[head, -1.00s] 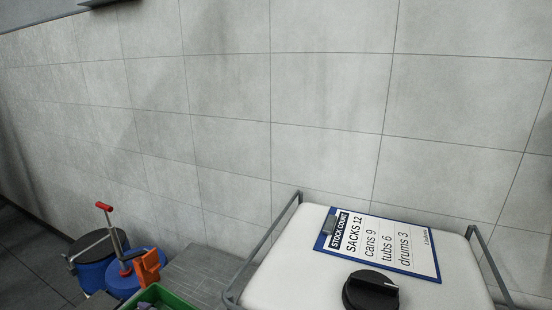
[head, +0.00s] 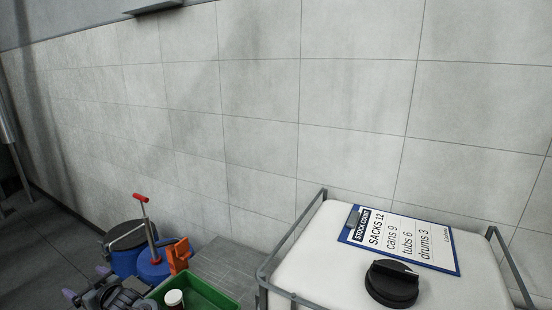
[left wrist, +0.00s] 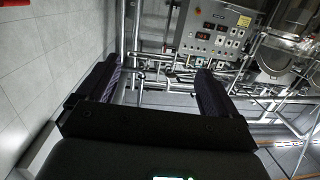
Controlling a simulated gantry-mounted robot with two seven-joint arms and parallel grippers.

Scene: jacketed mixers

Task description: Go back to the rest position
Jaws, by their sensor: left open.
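My left gripper (head: 87,283) is at the lower left of the head view, left of the green crate. Its two dark, purple-tinted fingers stand apart with nothing between them. In the left wrist view the fingers (left wrist: 160,82) are spread, with steel pipes and a control panel (left wrist: 213,30) in the background. My right gripper is in neither view.
A green crate (head: 222,303) holds a white-lidded jar (head: 174,298). Behind it stand blue drums (head: 153,271), a red-handled pump (head: 147,222) and an orange item (head: 180,255). At right, a caged white tank (head: 330,235) bears a black lid (head: 391,285) and a clipboard (head: 400,240).

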